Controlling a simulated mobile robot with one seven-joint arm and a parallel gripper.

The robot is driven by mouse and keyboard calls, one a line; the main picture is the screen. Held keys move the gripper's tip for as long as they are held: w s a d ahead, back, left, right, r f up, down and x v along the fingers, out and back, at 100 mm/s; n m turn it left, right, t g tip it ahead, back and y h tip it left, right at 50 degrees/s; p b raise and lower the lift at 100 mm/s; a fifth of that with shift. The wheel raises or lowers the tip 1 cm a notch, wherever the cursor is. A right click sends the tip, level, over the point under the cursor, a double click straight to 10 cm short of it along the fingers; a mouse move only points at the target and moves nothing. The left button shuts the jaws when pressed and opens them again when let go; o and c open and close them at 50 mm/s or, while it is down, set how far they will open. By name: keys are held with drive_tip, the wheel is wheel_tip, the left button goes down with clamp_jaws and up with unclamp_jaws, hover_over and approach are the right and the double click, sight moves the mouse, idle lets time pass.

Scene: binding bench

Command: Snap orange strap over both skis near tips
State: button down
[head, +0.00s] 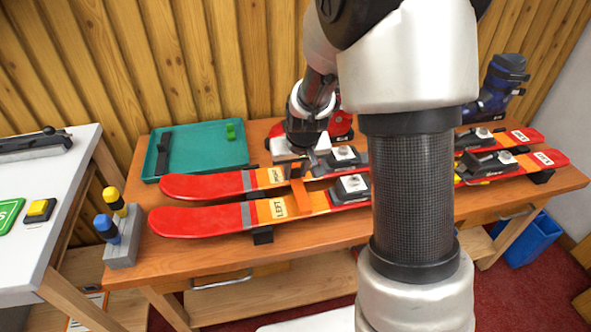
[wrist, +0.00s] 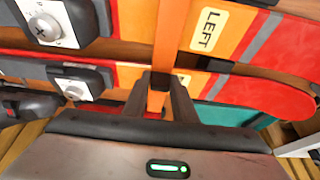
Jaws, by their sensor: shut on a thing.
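Two red and orange skis lie side by side on the wooden bench: the near ski (head: 235,218), marked LEFT, and the far ski (head: 210,186). Their tips point left. The orange strap (head: 301,196) runs across the skis just right of the LEFT label. It also shows in the wrist view (wrist: 170,38), crossing the LEFT ski. My gripper (wrist: 160,88) is shut on the strap near the far ski, and its fingers stand on either side of it. In the head view my gripper (head: 305,162) is partly hidden by my wrist. I cannot tell whether the strap is fastened.
A teal tray (head: 205,152) with a black piece and a green piece lies behind the skis. A grey holder (head: 122,245) with yellow and blue-handled tools stands at the bench's left end. A blue boot (head: 495,90) stands at the back right. The front bench strip is clear.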

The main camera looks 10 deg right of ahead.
sight(296, 169)
drive_tip(key=shift+f+b, duration=1.15)
drive_tip(key=shift+f, duration=0.35)
drive_tip(key=c, duration=0.9)
unclamp_jaws()
drive_tip(key=shift+r, duration=0.1)
drive_tip(key=shift+r+p, duration=3.7)
drive_tip(key=shift+r, duration=1.25)
